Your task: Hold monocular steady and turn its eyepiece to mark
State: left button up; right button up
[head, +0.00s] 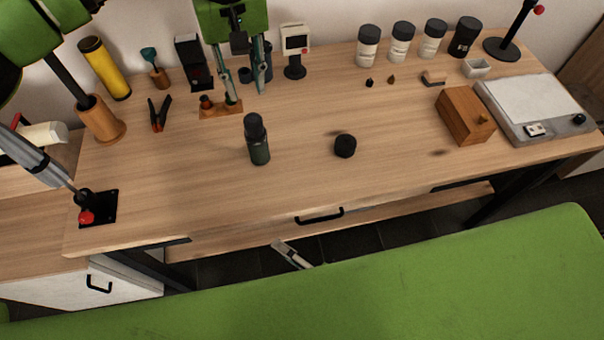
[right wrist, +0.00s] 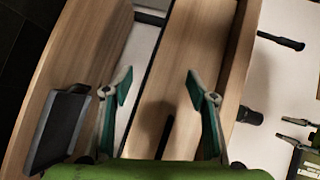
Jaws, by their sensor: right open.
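The monocular (head: 258,143), a dark green cylinder with a black upper part that looks like its eyepiece, stands upright on the table near the middle. Its mark is too small to make out. My left gripper (head: 245,98) points down from the top of the head view, behind and above the monocular, its teal fingers apart with nothing seen between them. My right gripper (right wrist: 160,82) is open and empty in the right wrist view, away from the monocular.
A round black piece (head: 345,146) lies right of the monocular. A wooden box (head: 465,115) and a grey scale (head: 533,105) stand at the right. Lidded jars (head: 400,42) and a small display (head: 296,45) line the back. The front middle of the table is clear.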

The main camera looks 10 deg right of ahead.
jog(key=a+r+m+t+y, duration=0.3)
jog(key=r+m, duration=0.6)
jog(key=r, duration=0.9)
jog(key=m+h, duration=0.1)
jog(key=m, duration=1)
send_near(265, 150)
jog(key=shift+s+d+r, duration=0.3)
jog(key=shift+s, duration=0.15)
jog(key=shift+w+a+h, duration=0.1)
jog(key=shift+w+h, duration=0.2)
jog(key=x, duration=1.3)
jog(key=shift+a+f, duration=0.15)
